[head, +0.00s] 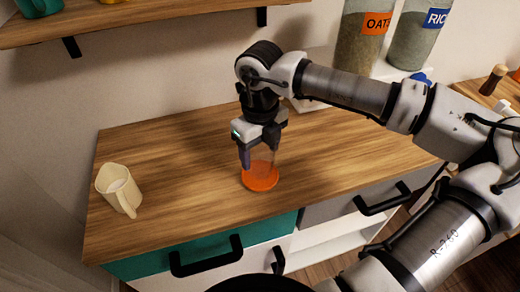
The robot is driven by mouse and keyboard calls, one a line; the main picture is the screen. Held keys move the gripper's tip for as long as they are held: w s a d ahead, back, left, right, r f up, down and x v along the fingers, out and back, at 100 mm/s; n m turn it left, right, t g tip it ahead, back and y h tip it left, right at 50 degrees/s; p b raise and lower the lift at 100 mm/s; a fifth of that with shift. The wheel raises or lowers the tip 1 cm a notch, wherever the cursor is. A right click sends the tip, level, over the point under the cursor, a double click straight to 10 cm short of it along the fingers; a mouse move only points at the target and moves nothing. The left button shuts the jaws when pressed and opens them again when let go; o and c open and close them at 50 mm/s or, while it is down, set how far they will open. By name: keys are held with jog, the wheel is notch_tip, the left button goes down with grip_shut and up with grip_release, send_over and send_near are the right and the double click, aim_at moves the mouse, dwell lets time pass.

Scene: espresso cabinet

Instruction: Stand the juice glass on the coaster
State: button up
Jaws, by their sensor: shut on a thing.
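The juice glass (263,159) is clear and looks upright. It is over the round orange coaster (260,184) on the wooden cabinet top. My gripper (259,150) points down from above and is shut on the glass. The gripper's fingers cover part of the glass. The glass's lower end overlaps the coaster in this view; I cannot tell whether it touches the coaster or hangs just above it.
A cream jug (117,188) stands at the left of the wooden top (185,160). Jars labelled oats (360,45) and rice (418,38) stand at the back right. A wooden shelf (130,22) hangs on the wall. The top between jug and coaster is clear.

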jog(key=shift+f, duration=0.45)
jog(key=shift+f+b, duration=0.2)
jog(key=shift+b, duration=0.1)
jog(key=o, duration=1.1)
jog(key=shift+r, duration=0.1)
jog(key=shift+o, duration=0.2)
jog(key=shift+r, duration=0.1)
jog(key=shift+r+p, duration=0.2)
jog(key=shift+p, duration=0.3)
notch_tip(320, 180, up, 12)
jog(key=b, duration=0.2)
jog(key=shift+f+b, duration=0.15)
jog(key=shift+b, duration=0.25)
